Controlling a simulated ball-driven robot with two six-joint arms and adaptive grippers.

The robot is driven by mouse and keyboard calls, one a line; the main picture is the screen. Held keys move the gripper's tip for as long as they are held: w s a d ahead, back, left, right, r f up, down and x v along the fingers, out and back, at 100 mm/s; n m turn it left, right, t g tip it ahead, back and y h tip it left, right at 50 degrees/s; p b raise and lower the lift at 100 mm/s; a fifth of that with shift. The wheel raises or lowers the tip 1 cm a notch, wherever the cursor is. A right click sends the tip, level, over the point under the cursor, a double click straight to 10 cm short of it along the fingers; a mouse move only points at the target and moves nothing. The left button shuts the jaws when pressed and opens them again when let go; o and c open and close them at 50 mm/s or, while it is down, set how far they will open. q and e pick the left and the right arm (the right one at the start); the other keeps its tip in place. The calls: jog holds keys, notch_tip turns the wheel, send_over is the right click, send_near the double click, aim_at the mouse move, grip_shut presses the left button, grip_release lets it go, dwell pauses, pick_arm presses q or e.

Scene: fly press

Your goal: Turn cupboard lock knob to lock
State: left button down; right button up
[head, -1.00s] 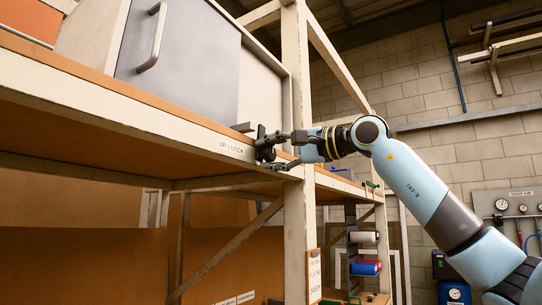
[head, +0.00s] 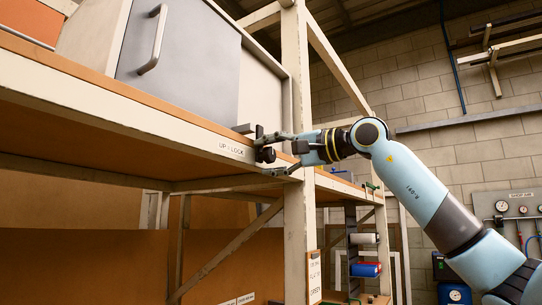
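The grey cupboard (head: 185,55) stands on the shelf at the upper left, its door shut. A small dark lock knob (head: 265,155) sits on the shelf's front edge, right of a label reading "UP = LOCK" (head: 231,148). A short dark piece (head: 259,131) stands upright just above the knob. My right gripper (head: 276,154) comes in from the right with its fingers spread, one above and one below the knob. Whether a finger touches the knob is too small to tell. My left gripper is out of view.
A cream upright post (head: 298,220) stands right beside and behind my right gripper. The shelf edge (head: 120,110) runs to the left. Gauges (head: 503,207) hang on the right wall.

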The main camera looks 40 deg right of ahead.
jog(key=shift+o, duration=0.4)
jog(key=shift+r, duration=0.2)
jog(key=r, duration=0.5)
jog(key=w+r, duration=0.1)
jog(key=r, duration=0.2)
jog(key=shift+d+r, duration=0.15)
jog(key=shift+d, duration=0.25)
jog(key=shift+s+a+r, duration=0.5)
jog(key=shift+r, duration=0.3)
jog(key=shift+w+d+f, duration=0.1)
jog(key=shift+d+f, duration=0.05)
jog(key=shift+d, duration=0.1)
jog(key=shift+a, duration=0.2)
jog(key=shift+d, duration=0.1)
